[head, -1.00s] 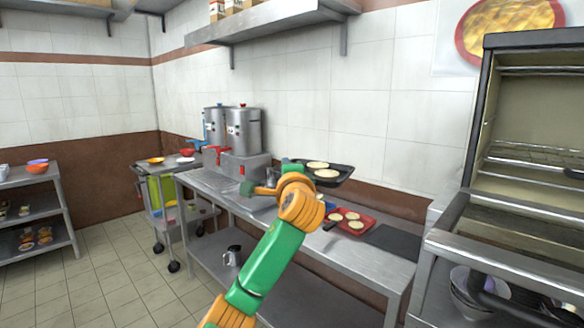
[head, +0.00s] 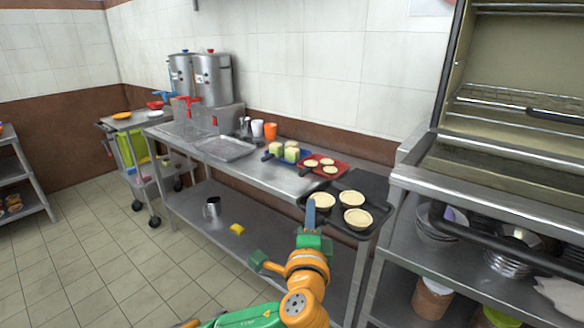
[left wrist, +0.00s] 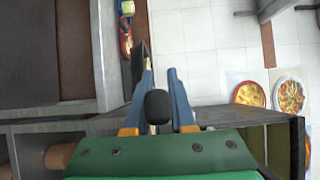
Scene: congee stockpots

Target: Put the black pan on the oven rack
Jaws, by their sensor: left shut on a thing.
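The black pan (head: 336,214) holds three round pale pastries (head: 351,199) and is in my left gripper (head: 311,222), at the front right end of the steel table. In the left wrist view the dark, rounded handle end (left wrist: 157,106) lies between the two fingers (left wrist: 157,90). The oven (head: 440,165) stands open at the right, with its wire rack (head: 510,108) visible inside and empty where I see it. The pan is left of the oven and lower than the rack. My right gripper is not in view.
Steel stockpots (head: 212,80) stand behind. Bowls (head: 435,228) sit on the shelf below the oven.

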